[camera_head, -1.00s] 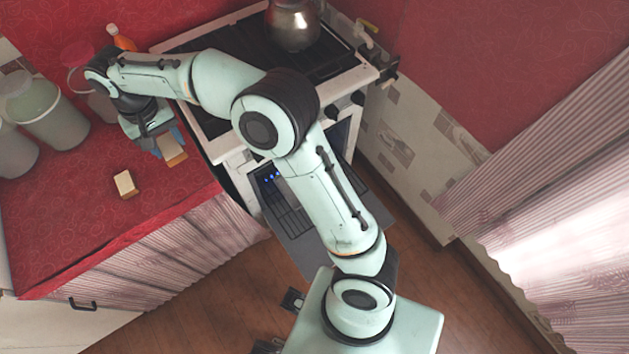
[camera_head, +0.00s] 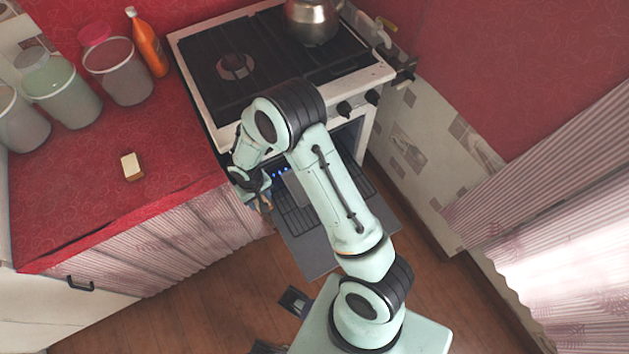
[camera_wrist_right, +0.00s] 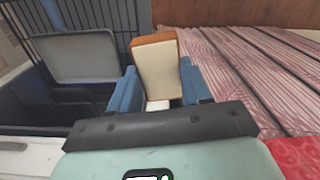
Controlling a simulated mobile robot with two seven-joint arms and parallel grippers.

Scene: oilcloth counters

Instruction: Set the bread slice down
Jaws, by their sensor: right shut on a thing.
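The bread slice (camera_wrist_right: 157,70) has a pale face and a brown crust edge. In the right wrist view it stands up between the blue fingers of my right gripper (camera_wrist_right: 158,92), which is shut on it. In the head view my right gripper (camera_head: 262,200) is low in front of the stove, off the counter's right edge, beside the open oven. Only a small tan bit of the slice shows there; my arm hides the rest. My left gripper is not in view.
A small pale block with a brown side (camera_head: 132,167) lies on the red counter (camera_head: 70,215), with free cloth around it. Lidded jars (camera_head: 118,75) and an orange bottle (camera_head: 147,42) stand behind. A kettle (camera_head: 312,22) is on the stove (camera_head: 225,35). The oven door (camera_head: 312,248) hangs open.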

